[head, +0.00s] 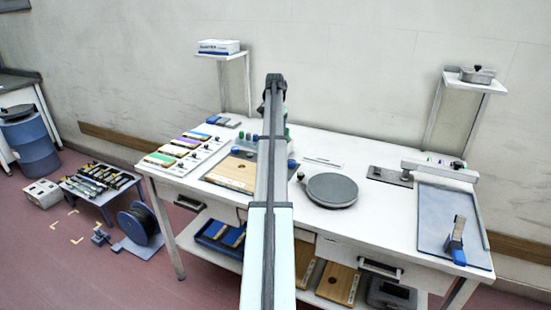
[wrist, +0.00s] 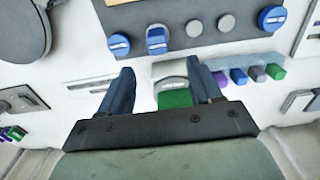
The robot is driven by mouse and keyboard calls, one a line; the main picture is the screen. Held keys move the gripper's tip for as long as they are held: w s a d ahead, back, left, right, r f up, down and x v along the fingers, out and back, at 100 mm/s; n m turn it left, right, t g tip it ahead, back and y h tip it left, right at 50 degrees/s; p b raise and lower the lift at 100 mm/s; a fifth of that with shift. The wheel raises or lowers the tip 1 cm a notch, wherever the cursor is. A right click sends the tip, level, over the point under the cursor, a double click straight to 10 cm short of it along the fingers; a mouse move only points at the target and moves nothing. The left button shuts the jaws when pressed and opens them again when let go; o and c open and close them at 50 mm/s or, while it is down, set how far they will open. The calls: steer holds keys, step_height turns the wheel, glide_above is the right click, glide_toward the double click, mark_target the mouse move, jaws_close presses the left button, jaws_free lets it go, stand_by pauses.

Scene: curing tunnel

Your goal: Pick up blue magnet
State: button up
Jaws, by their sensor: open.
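My gripper (wrist: 160,68) is open in the wrist view, with its two dark blue fingers apart. A green block in a pale holder (wrist: 175,93) shows between and beyond the fingers; no grip on it is visible. A small blue block (wrist: 238,76) stands in a row right of the right finger. I cannot tell which blue piece is the magnet. In the head view my arm hides the gripper.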

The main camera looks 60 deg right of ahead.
step_height(320, 180, down, 6)
steer(key=shift+f, duration=0.15)
steer(key=shift+s+a+f, duration=0.1)
steer(key=shift+f, duration=1.3)
steer(key=shift+s+f, duration=0.1)
steer(key=shift+f, duration=1.25)
steer(key=c, duration=1)
steer(key=shift+r, duration=0.1)
